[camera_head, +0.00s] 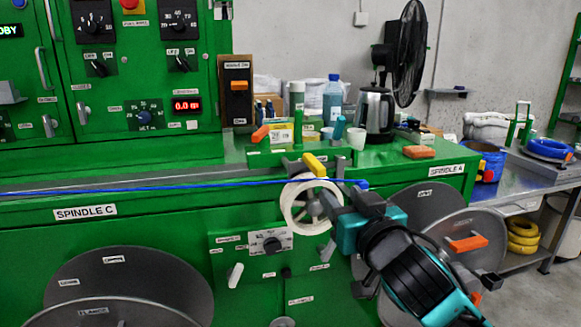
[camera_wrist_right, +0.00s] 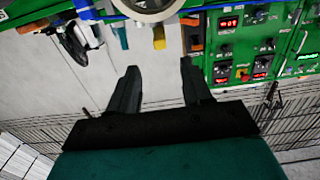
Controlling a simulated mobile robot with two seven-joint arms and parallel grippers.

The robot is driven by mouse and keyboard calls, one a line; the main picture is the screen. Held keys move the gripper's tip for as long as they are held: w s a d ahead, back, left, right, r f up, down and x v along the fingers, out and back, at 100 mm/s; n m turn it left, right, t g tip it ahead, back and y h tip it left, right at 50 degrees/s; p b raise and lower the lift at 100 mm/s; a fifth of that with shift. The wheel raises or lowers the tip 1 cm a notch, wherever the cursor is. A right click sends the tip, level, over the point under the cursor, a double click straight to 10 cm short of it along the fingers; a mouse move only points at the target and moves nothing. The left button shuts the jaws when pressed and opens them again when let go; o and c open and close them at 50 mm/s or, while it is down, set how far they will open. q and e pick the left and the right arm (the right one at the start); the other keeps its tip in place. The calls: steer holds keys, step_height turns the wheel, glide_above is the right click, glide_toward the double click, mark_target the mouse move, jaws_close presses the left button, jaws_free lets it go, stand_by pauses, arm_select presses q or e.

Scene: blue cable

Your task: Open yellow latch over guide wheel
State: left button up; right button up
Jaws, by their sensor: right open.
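The yellow latch (camera_head: 315,164) sits tilted over the top of the white-rimmed guide wheel (camera_head: 311,205). The blue cable (camera_head: 150,188) runs from the left edge to the top of the wheel, and a blue piece shows just right of it. My right gripper (camera_head: 343,200) is just right of the wheel, its fingers pointing up and left. In the right wrist view its jaws (camera_wrist_right: 161,82) are open and empty. There the yellow latch (camera_wrist_right: 159,38) and guide wheel (camera_wrist_right: 148,7) lie ahead of the fingertips, apart from them. My left gripper is not in view.
Spindle discs (camera_head: 125,285) sit at lower left, and more discs are behind my right arm. A kettle (camera_head: 375,110), blue bottle (camera_head: 333,100) and orange block (camera_head: 419,152) stand on the green bench behind.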

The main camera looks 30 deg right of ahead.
mark_target(322, 173)
steer(key=x, duration=1.3)
steer(key=shift+s+d+r, duration=0.1)
jaws_close()
